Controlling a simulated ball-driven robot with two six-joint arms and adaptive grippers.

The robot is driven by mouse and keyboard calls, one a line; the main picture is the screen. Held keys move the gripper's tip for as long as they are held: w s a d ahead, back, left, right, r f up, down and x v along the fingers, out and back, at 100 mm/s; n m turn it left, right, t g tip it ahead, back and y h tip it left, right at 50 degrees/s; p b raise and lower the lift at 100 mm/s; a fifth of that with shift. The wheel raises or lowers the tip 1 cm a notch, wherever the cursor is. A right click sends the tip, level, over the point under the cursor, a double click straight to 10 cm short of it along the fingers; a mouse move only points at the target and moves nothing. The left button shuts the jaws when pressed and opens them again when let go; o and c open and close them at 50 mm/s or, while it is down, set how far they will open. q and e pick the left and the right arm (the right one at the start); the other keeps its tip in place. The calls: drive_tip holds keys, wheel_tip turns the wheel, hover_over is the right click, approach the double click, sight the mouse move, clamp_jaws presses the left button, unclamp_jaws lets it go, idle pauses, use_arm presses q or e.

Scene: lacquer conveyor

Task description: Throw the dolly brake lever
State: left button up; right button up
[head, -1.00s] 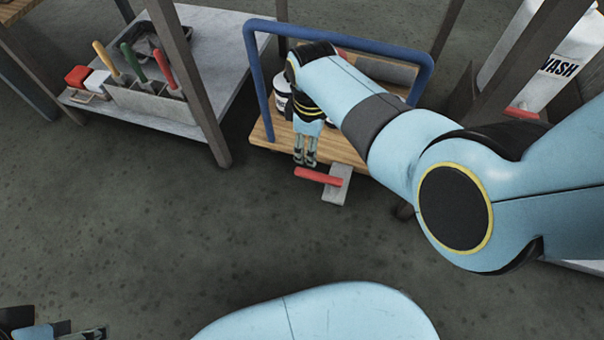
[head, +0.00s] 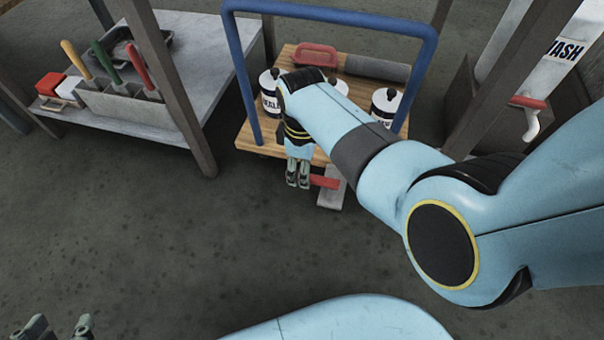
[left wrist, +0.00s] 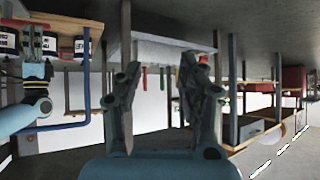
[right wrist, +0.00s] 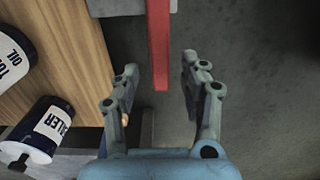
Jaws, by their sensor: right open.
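The red brake lever (head: 325,182) sticks out over a grey plate (head: 331,199) at the near edge of the wooden dolly deck (head: 256,136). My right gripper (head: 298,180) is at the lever's left end, pointing down, and hides part of it. In the right wrist view the red lever (right wrist: 159,45) ends between the spread, open fingers (right wrist: 160,72); I cannot tell whether they touch it. My left gripper (head: 59,326) is at the lower left, far from the dolly. Its fingers (left wrist: 160,75) are wide apart and empty in the left wrist view.
The dolly has a blue handle frame (head: 427,75). Labelled canisters (head: 386,106) and a roller (head: 376,68) stand or lie on it. A shelf (head: 203,37) with a tool holder (head: 120,104) is at left. The floor in front is clear.

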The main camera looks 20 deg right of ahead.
drive_tip(key=shift+f+b, duration=0.35)
drive_tip(key=shift+f, duration=0.3)
use_arm(q)
drive_tip(key=shift+s+d+f+t, duration=0.2)
drive_tip(key=shift+s+f+t, duration=0.1)
drive_tip(key=shift+s+t, duration=0.55)
use_arm(e)
drive_tip(key=shift+f, duration=0.2)
use_arm(q)
drive_tip(key=shift+w, duration=0.15)
use_arm(e)
clamp_jaws()
